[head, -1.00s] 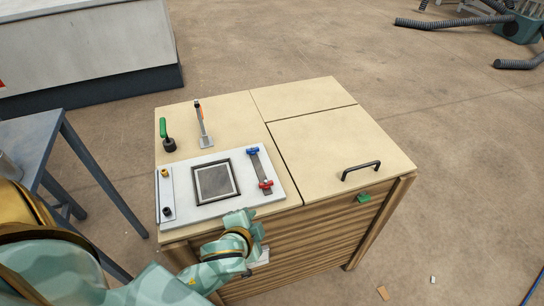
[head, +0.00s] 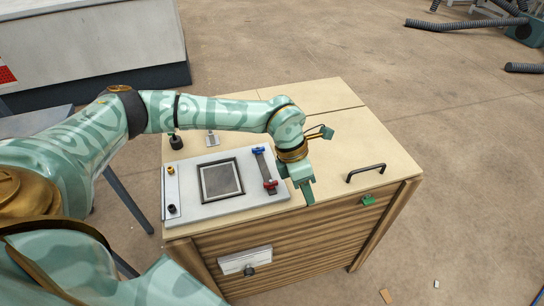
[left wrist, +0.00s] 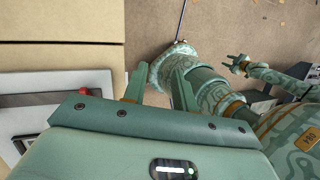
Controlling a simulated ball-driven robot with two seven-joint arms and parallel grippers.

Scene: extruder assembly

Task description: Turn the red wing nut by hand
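The red wing nut (head: 270,185) sits at the lower end of a dark strip on the white panel, on top of the wooden cabinet. A red part, seemingly this nut (left wrist: 84,91), shows in the left wrist view, partly hidden by my gripper's body. My left gripper (head: 308,198) points down just right of the red wing nut, apart from it, near the cabinet's front edge. In the left wrist view its two fingers (left wrist: 159,84) stand apart with nothing held. My right gripper (left wrist: 237,61) shows small in that view, its fingers seemingly spread and empty.
A blue wing nut (head: 258,150) sits at the strip's upper end. A framed grey plate (head: 220,180) is left of it. A black handle (head: 366,171) stands on the right lid.

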